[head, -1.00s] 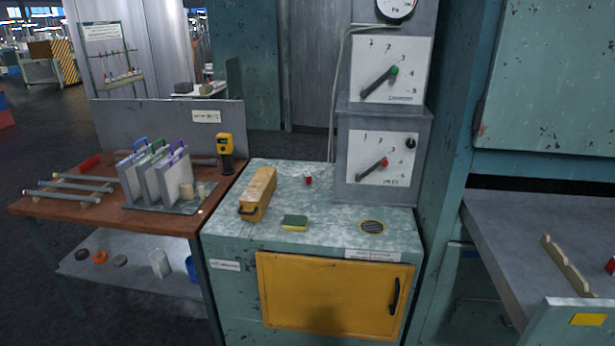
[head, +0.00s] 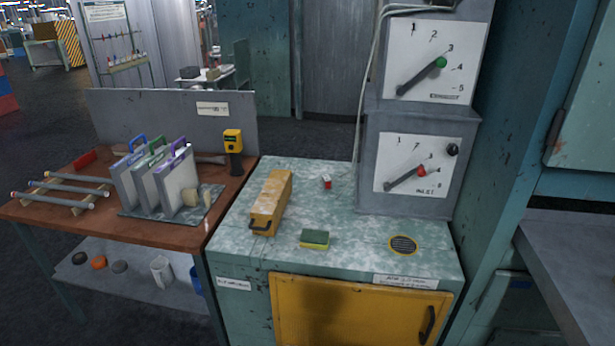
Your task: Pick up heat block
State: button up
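The heat block is most likely the long yellow block (head: 271,203) with a dark handle on its near end. It lies on the worn pale-green top of the cabinet (head: 350,262), toward the left side, with its length running away from me. Its top looks scuffed and whitish. My gripper is not in the head view, so I cannot see its state or where it is relative to the block.
A green and yellow sponge (head: 314,239), a small red and white item (head: 326,182) and a round grille (head: 402,245) are on the cabinet top. A grey dial tower (head: 415,130) stands behind right. A wooden table (head: 100,228) with upright panels and a yellow handheld device (head: 233,150) adjoins left.

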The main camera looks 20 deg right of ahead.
aim_at(327, 179)
jog(key=u, duration=0.5)
jog(key=i, duration=1.1)
jog(key=u, duration=0.35)
